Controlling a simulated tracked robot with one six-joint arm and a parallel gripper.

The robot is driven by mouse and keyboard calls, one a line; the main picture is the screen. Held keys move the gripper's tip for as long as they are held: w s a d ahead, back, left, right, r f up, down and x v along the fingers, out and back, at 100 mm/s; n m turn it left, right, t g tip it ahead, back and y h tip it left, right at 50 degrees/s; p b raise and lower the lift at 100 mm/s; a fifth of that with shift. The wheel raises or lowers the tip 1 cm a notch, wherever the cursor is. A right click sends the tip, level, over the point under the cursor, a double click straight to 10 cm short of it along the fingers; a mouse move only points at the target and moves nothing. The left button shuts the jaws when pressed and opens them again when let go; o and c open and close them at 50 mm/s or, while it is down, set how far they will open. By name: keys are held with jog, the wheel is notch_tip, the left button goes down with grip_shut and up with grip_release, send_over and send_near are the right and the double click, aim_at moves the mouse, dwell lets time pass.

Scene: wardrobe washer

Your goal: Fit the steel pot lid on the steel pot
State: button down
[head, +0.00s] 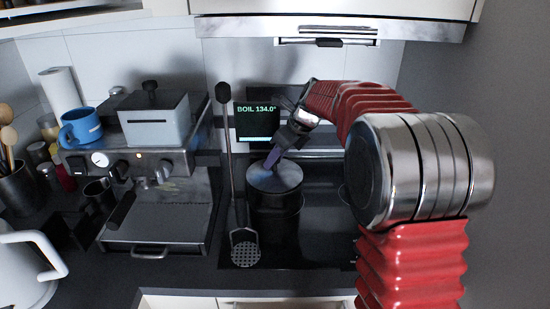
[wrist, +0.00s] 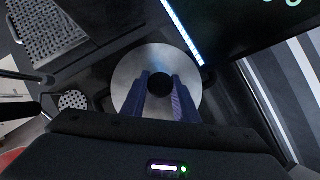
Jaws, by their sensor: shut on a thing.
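The steel pot lid (head: 285,181) is a round, shiny disc in the middle of the head view. The steel pot (head: 275,214) stands dark on the cooktop directly below it. The lid covers the pot's mouth from this angle; I cannot tell whether it touches the rim all round. My gripper (head: 272,162) comes down from the upper right and is shut on the lid's knob. In the wrist view the lid (wrist: 134,67) lies under the fingers, with its black knob (wrist: 160,83) between the fingertips (wrist: 160,90). The pot is mostly hidden there.
A coffee machine (head: 155,220) stands to the left, with a blue mug (head: 80,128) on top. A white kettle (head: 25,265) is front left. The cooktop's front right looks clear.

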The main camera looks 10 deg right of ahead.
jog(key=shift+f, duration=0.35)
dwell(0.3)
jog(key=c, duration=1.3)
grip_release()
jog(key=shift+o, duration=0.2)
jog(key=shift+o, duration=1.3)
jog(key=v, duration=1.1)
jog(key=shift+d+r, duration=0.15)
jog(key=shift+r, duration=0.2)
jog(key=shift+s+n, duration=0.15)
jog(key=shift+n, duration=0.15)
